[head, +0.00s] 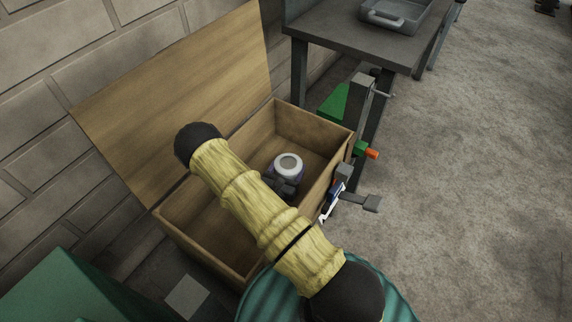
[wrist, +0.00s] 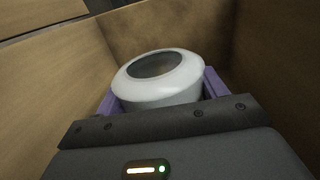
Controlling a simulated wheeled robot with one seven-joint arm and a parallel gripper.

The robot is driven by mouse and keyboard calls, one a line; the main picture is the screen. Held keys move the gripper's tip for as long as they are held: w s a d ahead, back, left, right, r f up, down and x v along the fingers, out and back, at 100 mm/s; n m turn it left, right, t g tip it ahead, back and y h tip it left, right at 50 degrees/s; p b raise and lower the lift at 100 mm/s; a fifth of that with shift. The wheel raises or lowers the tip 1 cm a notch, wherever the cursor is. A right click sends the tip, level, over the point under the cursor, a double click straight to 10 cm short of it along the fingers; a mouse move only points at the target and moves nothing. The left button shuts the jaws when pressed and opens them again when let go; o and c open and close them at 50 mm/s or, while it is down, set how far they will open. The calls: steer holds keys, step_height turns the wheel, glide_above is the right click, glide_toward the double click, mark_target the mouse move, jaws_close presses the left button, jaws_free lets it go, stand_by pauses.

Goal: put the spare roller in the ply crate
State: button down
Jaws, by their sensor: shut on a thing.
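The ply crate (head: 310,127) is an open wooden box with its lid (head: 190,95) raised against the block wall. The spare roller (head: 288,166) is a pale ring-shaped piece with a dark hollow centre. My gripper (head: 281,180) is inside the crate's opening and shut on the roller. In the wrist view the roller (wrist: 160,92) sits between the purple fingers (wrist: 213,84), with wooden crate walls (wrist: 270,60) around it. My yellow-sleeved arm crosses over the crate and hides part of its inside. I cannot tell whether the roller touches the crate floor.
A dark metal table (head: 350,40) with a grey tray (head: 394,15) stands behind the crate. A grey post (head: 358,105) with an orange-tipped green part (head: 366,150) stands by the crate's right side. The concrete floor (head: 480,170) at right is mostly clear.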

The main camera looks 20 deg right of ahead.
steer(key=shift+f, duration=0.2)
steer(key=shift+f+b, duration=0.3)
steer(key=shift+f, duration=1.6)
steer(key=shift+f, duration=0.1)
steer(key=shift+c, duration=0.8)
jaws_free()
steer(key=shift+f, duration=0.15)
steer(key=shift+s+a, duration=0.15)
steer(key=v, duration=0.7)
steer(key=shift+s+a, duration=0.1)
